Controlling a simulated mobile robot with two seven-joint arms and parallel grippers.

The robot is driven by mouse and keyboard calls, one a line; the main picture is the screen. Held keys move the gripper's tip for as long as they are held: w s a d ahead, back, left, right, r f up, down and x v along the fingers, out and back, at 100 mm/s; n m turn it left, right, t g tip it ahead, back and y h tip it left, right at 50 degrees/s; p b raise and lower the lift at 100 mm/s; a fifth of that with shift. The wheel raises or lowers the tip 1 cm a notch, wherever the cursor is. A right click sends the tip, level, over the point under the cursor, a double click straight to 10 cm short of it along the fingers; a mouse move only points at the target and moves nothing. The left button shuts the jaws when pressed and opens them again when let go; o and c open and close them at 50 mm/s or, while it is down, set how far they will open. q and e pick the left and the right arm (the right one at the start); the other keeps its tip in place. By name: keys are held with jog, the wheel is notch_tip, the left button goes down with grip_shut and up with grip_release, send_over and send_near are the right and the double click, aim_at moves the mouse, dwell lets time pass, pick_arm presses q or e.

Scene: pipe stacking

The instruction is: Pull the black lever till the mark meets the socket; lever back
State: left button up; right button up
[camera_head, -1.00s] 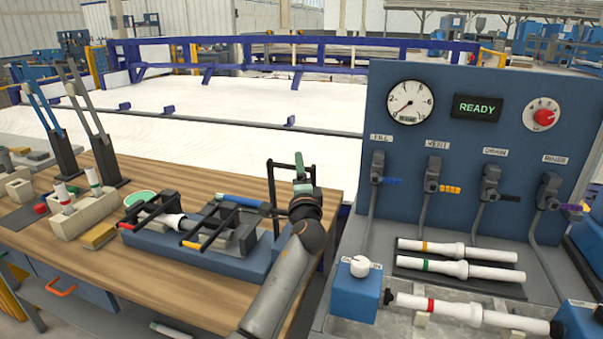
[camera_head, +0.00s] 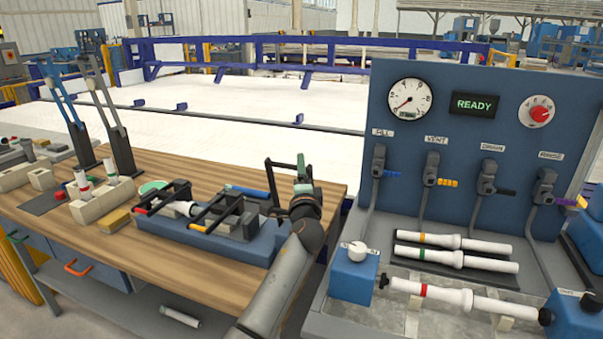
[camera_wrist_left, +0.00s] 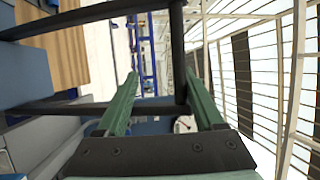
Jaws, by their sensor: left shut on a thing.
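The black lever (camera_head: 268,178) is a thin black frame standing raised at the right end of the blue fixture (camera_head: 262,246) on the wooden bench. My left gripper (camera_head: 302,173) is at its upper part. In the left wrist view the lever's crossbar (camera_wrist_left: 178,50) runs between the green fingers of the left gripper (camera_wrist_left: 163,80), close to the right finger. A white pipe (camera_head: 182,208) lies in the fixture beneath other black frames. The mark and socket are too small or hidden to make out. My right gripper is not in view.
A blue panel (camera_head: 470,115) with a gauge, a READY display and several valves stands at right. White pipes (camera_head: 452,241) lie before it. Two tall levers (camera_head: 110,110) and a beige block (camera_head: 98,203) stand at left.

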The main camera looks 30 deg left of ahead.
pick_arm(q)
jog(key=shift+w+d+f+h, duration=0.2)
jog(key=shift+d+f+h, duration=0.1)
jog(key=shift+d+f, duration=0.25)
jog(key=s+d+r+p, duration=0.5)
jog(key=s+d+p, duration=0.2)
jog(key=s, duration=0.4)
dwell(0.9)
jog(key=shift+s, duration=0.1)
jog(key=shift+c, duration=0.4)
